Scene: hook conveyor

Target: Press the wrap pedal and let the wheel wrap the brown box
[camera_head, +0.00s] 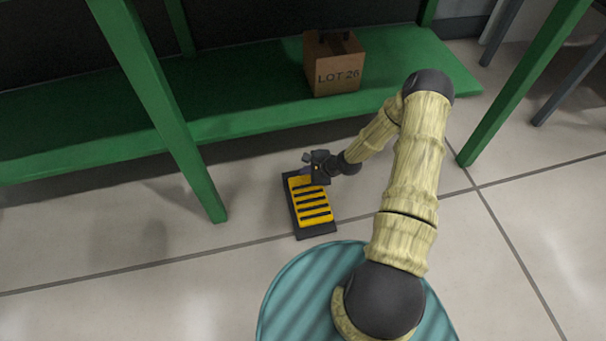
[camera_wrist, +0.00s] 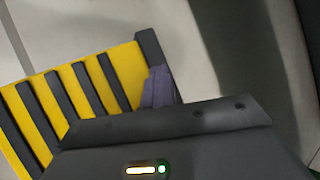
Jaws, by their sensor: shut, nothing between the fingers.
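The wrap pedal (camera_head: 313,205) lies on the floor in front of the green bench, a yellow plate with black stripes on a dark base. It also shows large in the wrist view (camera_wrist: 127,75). My gripper (camera_head: 308,163) is shut and empty, at the pedal's far end. In the wrist view its grey fingertip (camera_wrist: 158,88) overlaps the pedal's edge; I cannot tell whether it touches. The brown box (camera_head: 338,76), marked "LOT 26", sits on the green shelf behind, with a dark part at its top. No wheel is recognisable in view.
The green shelf (camera_head: 240,107) runs across the back, above floor level. Green legs stand at left (camera_head: 165,100) and right (camera_head: 525,80) of the pedal. The tiled floor around the pedal is clear.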

